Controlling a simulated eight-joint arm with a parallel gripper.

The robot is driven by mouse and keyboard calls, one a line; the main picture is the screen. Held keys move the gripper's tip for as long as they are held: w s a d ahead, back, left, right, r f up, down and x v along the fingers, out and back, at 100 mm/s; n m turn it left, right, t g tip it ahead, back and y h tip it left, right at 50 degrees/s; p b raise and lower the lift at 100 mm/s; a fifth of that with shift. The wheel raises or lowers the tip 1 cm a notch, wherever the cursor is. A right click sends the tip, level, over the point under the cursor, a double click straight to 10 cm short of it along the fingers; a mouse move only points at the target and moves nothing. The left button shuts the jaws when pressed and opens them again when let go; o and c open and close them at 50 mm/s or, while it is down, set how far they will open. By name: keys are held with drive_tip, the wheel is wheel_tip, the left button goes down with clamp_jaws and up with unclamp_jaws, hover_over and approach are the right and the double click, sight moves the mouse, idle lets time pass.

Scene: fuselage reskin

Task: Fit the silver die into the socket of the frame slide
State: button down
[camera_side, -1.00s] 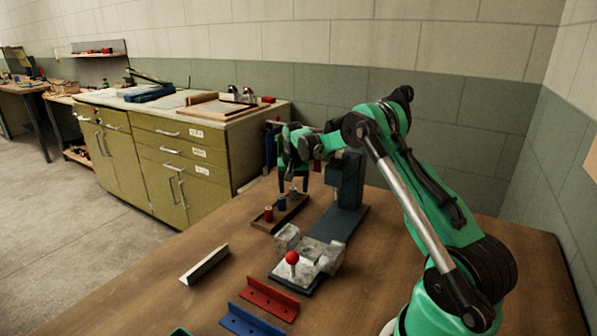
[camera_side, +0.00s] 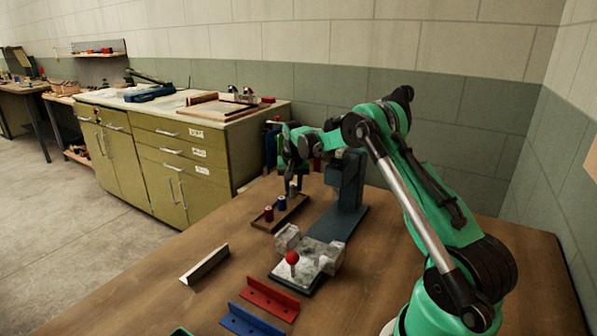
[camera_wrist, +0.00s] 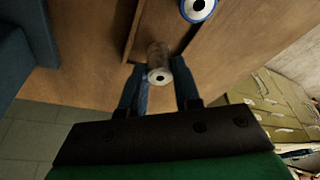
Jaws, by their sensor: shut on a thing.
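The silver die (camera_wrist: 158,65) is a small metal cylinder with a dark hole in its end face. My gripper (camera_wrist: 159,74) is shut on it, with one blue finger on each side. In the side view my gripper (camera_side: 292,183) is over the far end of the brown die tray (camera_side: 262,226); the die is small and hard to see there. I cannot tell whether the die still touches the tray. The slide area (camera_side: 297,272) on the press base has grey blocks and a red ball knob. I cannot make out the socket.
A blue die (camera_side: 281,203) and a red die (camera_side: 268,213) stand in the tray close to my gripper. The blue-grey press column (camera_side: 347,180) rises to the right. Red (camera_side: 270,298) and blue (camera_side: 250,321) angle pieces and a pale bar (camera_side: 205,265) lie in front.

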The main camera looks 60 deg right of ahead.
sight(293, 186)
wheel_tip(293, 186, up, 8)
drive_tip(key=shift+r, duration=0.1)
drive_tip(key=s+a+r+n+t+y, duration=0.15)
drive_tip(key=a+n, duration=0.25)
drive_tip(key=a, duration=0.6)
drive_tip(key=s+a+r+n, duration=0.2)
drive_tip(key=a+r+n, duration=0.1)
drive_tip(key=a, duration=0.6)
drive_tip(key=s+a+r+n+y, duration=0.15)
drive_tip(key=a+n, duration=0.25)
drive_tip(key=a, duration=0.6)
drive_tip(key=s+d+f+m+h, duration=0.2)
drive_tip(key=s+d+f+m, duration=0.3)
drive_tip(key=s+d, duration=0.4)
drive_tip(key=shift+s+d+f, duration=0.35)
drive_tip(key=shift+d+f, duration=0.1)
drive_tip(key=shift+d, duration=0.8)
drive_tip(key=shift+f, duration=0.1)
drive_tip(key=shift+f, duration=2.8)
drive_tip(key=shift+f, duration=1.25)
